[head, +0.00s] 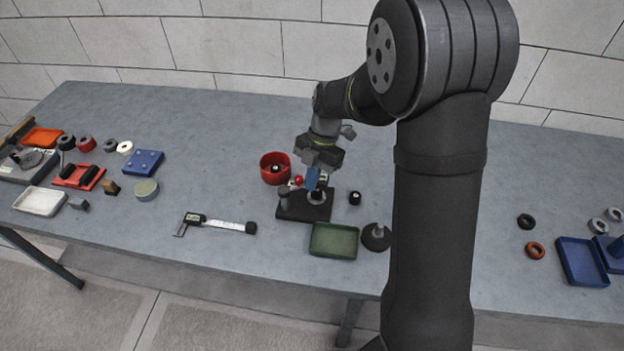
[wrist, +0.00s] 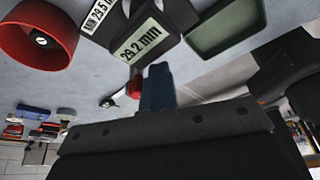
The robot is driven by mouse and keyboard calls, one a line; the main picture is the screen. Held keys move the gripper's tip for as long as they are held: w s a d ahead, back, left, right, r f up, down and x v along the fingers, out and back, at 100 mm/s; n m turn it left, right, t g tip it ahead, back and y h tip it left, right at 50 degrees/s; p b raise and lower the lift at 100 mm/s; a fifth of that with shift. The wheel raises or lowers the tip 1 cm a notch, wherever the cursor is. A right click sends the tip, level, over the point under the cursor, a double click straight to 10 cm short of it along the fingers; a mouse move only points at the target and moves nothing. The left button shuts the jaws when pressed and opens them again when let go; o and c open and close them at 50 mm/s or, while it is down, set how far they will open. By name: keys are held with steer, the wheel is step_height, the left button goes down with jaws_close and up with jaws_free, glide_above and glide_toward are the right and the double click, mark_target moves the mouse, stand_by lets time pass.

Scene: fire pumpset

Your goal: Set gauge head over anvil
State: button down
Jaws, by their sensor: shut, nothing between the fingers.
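A dark gauge stand (head: 300,208) is on the bench, with an upright post at its left and a round pale-rimmed anvil (head: 317,198) at its right. A red knob (head: 298,180) shows above the stand, and it also shows in the wrist view (wrist: 134,86) beside a grey part, likely of the gauge head. My gripper (head: 313,183) is over the stand, its blue fingers together and empty. The fingers (wrist: 157,88) show in the wrist view. They partly cover the anvil area, so I cannot tell exactly how the gauge head sits. A readout (wrist: 142,42) shows 29.2 mm.
A red bowl (head: 276,168) stands behind left of the stand, a green tray (head: 334,241) in front. A small black cylinder (head: 355,198) and a dark round-based post (head: 377,237) are to the right. A caliper (head: 218,224) lies left on clear bench.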

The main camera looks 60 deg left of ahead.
step_height(320, 180, up, 10)
steer(key=shift+s+d+f, duration=0.2)
steer(key=shift+d+f, duration=0.05)
stand_by(0.7)
step_height(320, 180, down, 10)
steer(key=shift+w+a+r, duration=0.25)
steer(key=shift+a, duration=0.05)
stand_by(0.6)
